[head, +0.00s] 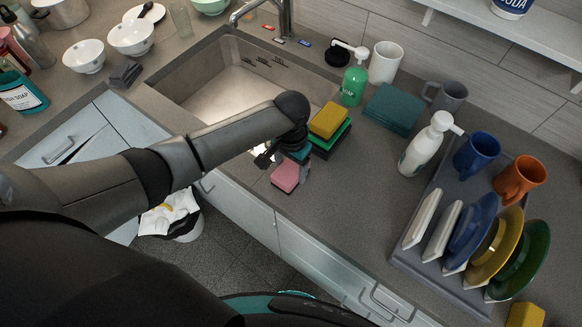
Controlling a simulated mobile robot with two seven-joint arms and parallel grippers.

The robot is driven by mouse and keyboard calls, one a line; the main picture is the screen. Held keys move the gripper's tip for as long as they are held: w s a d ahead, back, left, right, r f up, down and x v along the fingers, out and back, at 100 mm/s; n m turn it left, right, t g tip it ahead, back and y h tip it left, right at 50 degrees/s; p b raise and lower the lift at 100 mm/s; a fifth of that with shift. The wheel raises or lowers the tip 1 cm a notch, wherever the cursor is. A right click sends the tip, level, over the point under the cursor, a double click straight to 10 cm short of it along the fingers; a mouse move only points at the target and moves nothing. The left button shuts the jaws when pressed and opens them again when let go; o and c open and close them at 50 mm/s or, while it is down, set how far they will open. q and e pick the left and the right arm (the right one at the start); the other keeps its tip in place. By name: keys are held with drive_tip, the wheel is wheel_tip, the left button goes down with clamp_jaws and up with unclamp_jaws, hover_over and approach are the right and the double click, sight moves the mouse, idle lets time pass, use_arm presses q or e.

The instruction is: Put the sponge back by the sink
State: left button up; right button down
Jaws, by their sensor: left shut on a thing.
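My left gripper (289,160) reaches over the front right edge of the sink (225,82). It is shut on a pink sponge (285,177) with a grey underside, at the counter strip near the front edge. My wrist hides part of the grip, and I cannot tell whether the sponge touches the counter. A stack of sponges, yellow (328,120) on green (333,136), lies just right of the gripper by the sink. My right gripper is not in view.
A green soap bottle (353,86), teal cloths (394,108) and a white pump bottle (424,146) stand right of the sink. A dish rack (408,258) with plates and mugs is farther right. Bare counter (350,195) lies between the sponges and rack.

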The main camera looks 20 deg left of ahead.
sight(291, 168)
use_arm(q)
drive_tip(key=shift+f, duration=0.15)
drive_tip(key=o, duration=1.3)
wheel_tip(291, 168, up, 12)
drive_tip(key=p, duration=0.1)
drive_tip(key=shift+r+p, duration=0.2)
drive_tip(key=shift+p, duration=0.2)
